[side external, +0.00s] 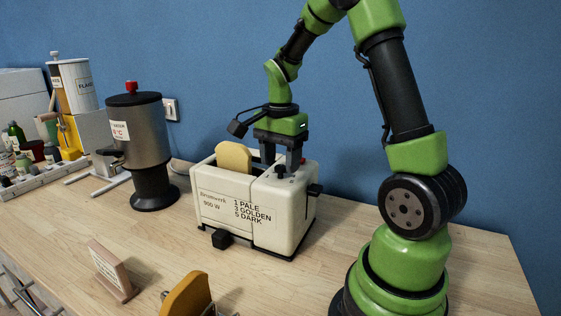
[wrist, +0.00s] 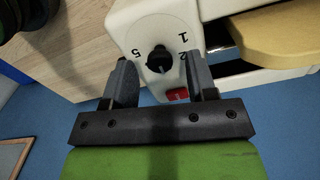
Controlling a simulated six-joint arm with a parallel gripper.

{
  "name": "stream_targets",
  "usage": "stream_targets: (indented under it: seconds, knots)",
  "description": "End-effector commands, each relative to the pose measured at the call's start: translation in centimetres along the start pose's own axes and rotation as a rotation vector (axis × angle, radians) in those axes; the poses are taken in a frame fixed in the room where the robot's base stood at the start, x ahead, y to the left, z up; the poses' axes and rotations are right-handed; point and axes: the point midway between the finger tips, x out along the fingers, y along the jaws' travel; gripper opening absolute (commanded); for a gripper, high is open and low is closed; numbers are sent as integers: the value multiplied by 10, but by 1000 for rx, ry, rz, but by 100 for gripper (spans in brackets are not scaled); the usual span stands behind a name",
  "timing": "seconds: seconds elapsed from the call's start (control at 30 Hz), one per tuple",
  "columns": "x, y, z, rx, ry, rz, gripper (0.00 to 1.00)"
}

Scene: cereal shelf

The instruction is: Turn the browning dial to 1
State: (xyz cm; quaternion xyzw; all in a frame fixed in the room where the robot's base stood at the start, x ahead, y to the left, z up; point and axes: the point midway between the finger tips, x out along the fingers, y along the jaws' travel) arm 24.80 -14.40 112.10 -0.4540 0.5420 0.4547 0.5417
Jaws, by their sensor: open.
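The cream toaster (side external: 223,208) stands on the wooden counter; its front reads 1 PALE, 3 GOLDEN, 5 DARK. The black browning dial (wrist: 158,59) is on its top, with 5 to its left and 1 and 2 to its right in the wrist view. I cannot tell which number it points at. My gripper (wrist: 158,66) points down over the dial, open, one finger on each side with gaps between. The side view shows my gripper (side external: 280,163) just above the toaster's right end, partly hiding the dial.
A bread slice (side external: 234,157) sticks up from the toaster slot. A red button (wrist: 177,94) sits close to the dial and right finger. A black lever (side external: 315,190) juts from the toaster's right end. A steel urn (side external: 137,140) stands to the left.

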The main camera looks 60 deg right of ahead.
Motion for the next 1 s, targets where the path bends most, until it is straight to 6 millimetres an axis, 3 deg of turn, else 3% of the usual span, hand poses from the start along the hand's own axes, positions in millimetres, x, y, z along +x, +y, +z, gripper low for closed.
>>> stream_targets:
  seconds: [0.37, 0.6, 1.0]
  knots:
    - [9, 0, 0, 0, 0, -1, 52]
    - [9, 0, 0, -1, 1, -1, 3]
    - [8, 0, 0, -63, 1, -2, 4]
